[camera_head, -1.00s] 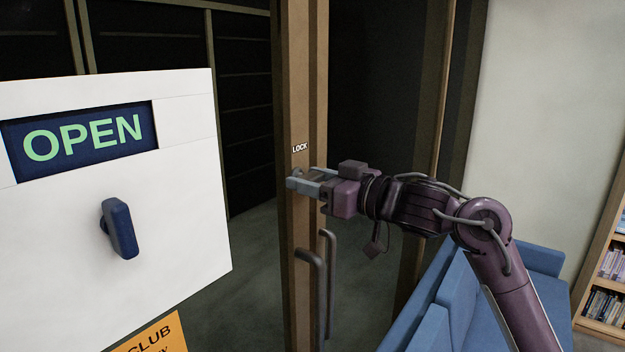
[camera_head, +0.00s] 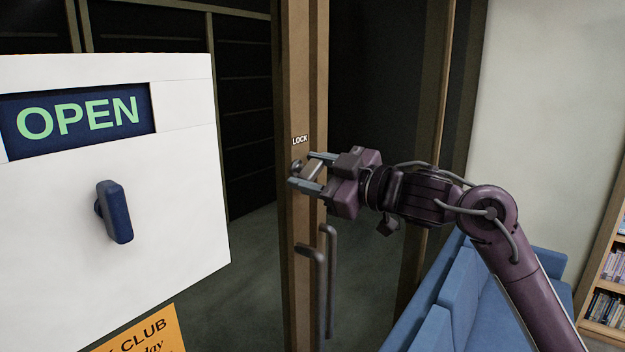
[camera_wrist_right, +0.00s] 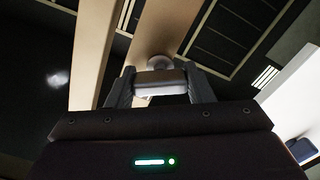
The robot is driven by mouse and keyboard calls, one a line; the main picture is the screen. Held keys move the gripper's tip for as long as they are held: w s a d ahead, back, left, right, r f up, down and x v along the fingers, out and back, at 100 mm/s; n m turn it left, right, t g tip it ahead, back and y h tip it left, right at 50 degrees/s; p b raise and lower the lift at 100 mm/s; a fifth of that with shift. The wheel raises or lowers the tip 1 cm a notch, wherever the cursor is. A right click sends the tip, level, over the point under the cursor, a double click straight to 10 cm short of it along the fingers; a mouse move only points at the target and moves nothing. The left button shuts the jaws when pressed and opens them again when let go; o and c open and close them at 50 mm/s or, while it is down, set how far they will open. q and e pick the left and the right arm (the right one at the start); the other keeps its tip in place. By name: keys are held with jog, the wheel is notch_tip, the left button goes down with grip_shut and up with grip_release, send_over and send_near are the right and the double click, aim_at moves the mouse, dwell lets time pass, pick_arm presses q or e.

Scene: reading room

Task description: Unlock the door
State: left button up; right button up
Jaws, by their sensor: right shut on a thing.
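The door (camera_head: 303,90) has a wooden frame with a LOCK label (camera_head: 300,140) on its edge stile. Just below the label is a small metal thumb-turn (camera_head: 312,170). My right gripper (camera_head: 306,171) is shut on the thumb-turn, one finger on each side. In the right wrist view the thumb-turn's grey bar (camera_wrist_right: 160,83) sits between the two fingertips, in front of its round base (camera_wrist_right: 160,62). My left gripper is not in view.
A white panel with an OPEN sign (camera_head: 80,115) and a blue knob (camera_head: 115,212) stands at the left. An orange notice (camera_head: 150,335) hangs below it. Door pull handles (camera_head: 325,280) are below my gripper. A blue sofa (camera_head: 450,300) and a bookshelf (camera_head: 605,290) are at the right.

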aim_at(318, 174)
jog(key=shift+o, duration=0.2)
jog(key=n+b, duration=0.3)
jog(key=n, duration=0.3)
jog(key=shift+f+n, duration=0.15)
jog(key=shift+n, duration=0.15)
jog(key=n+b, duration=0.2)
jog(key=n, duration=0.3)
jog(key=shift+b, duration=0.35)
jog(key=shift+c, duration=0.2)
jog(key=shift+n, duration=0.4)
jog(key=o, duration=1)
jog(key=b+v, duration=0.3)
jog(key=v, duration=0.4)
jog(key=shift+s+d, duration=0.3)
